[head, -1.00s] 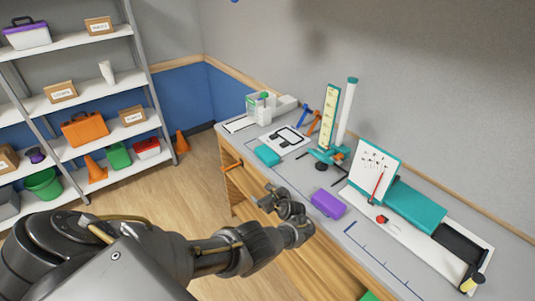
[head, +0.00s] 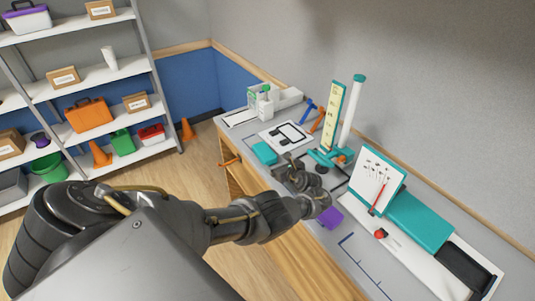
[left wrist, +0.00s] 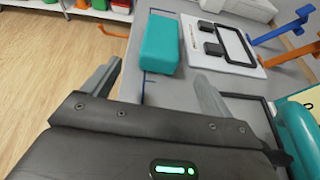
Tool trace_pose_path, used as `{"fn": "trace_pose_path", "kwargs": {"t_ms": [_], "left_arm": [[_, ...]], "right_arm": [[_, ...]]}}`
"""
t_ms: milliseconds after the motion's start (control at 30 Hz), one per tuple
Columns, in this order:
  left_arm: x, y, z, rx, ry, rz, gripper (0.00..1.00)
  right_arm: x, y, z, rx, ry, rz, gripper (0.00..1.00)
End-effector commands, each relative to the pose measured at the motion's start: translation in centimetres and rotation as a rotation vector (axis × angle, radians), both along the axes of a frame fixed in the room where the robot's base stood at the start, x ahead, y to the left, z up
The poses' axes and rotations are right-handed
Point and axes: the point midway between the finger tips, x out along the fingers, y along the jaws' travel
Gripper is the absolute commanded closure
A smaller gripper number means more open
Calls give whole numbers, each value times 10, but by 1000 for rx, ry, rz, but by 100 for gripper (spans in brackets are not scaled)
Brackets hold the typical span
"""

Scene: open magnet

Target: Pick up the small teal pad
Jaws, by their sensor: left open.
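The small teal pad (head: 264,152) lies flat on the grey worktop, left of the white board with black frames. In the left wrist view the pad (left wrist: 162,44) sits just ahead, between the lines of my two fingers. My left gripper (head: 291,164) is open and empty over the worktop, to the right of the pad and apart from it. In the left wrist view its fingers (left wrist: 156,84) are spread, with bare worktop between them. My right gripper is in neither view.
A white board with black frames (head: 287,136) lies beside the pad. A teal-based stand with a white column (head: 351,112) rises behind my gripper. A purple block (head: 331,218) is partly hidden by my arm. A long teal pad (head: 420,221) lies further right.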

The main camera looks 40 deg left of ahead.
Motion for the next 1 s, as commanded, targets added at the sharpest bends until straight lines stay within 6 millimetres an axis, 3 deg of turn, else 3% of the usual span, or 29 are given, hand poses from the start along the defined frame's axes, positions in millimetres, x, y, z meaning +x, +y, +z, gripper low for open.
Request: {"fn": "trace_pose_path", "kwargs": {"t_ms": [100, 233, 567, 800, 1000], "left_arm": [[5, 21, -14, 1, 0, 5, 15], [12, 33, -19, 1, -3, 3, 15], [17, 39, -21, -1, -2, -1, 15], [28, 59, -38, -1, -3, 0, 15], [35, 75, -41, -1, -3, -2, 15]], "right_arm": [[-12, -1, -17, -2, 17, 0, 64], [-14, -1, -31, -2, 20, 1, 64], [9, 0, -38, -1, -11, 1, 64], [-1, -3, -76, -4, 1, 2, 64], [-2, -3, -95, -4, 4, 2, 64]]}}
